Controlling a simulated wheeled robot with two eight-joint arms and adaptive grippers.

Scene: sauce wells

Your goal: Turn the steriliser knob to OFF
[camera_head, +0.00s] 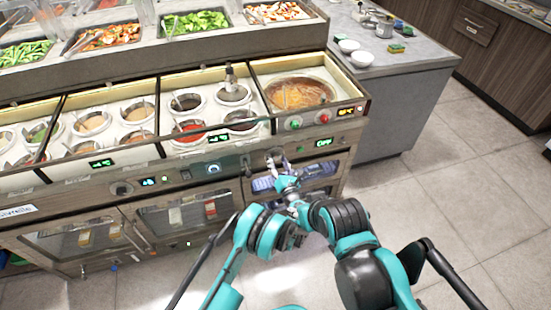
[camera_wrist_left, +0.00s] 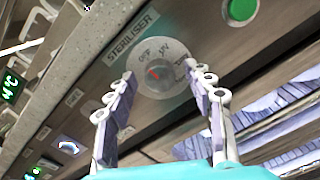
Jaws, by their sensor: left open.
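The steriliser knob (camera_wrist_left: 161,84) is a round grey dial with a short red mark, on the front panel under the word STERILISER. OFF and other lettering stand around it; the red mark lies slanted near the centre, and I cannot tell exactly which label it points at. In the head view the knob (camera_head: 273,154) is small, just beyond my left gripper (camera_head: 282,172). In the left wrist view my left gripper (camera_wrist_left: 165,84) is open, its two fingers spread to either side of the knob, with no clear contact. My right gripper does not show.
A green button (camera_wrist_left: 241,10) is right of the knob. A green display (camera_head: 323,142) glows on the panel. Sauce wells (camera_head: 232,95) and a soup well (camera_head: 300,92) are above. Blue-lit racks lie below. A side counter (camera_head: 405,75) stands right; floor there is free.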

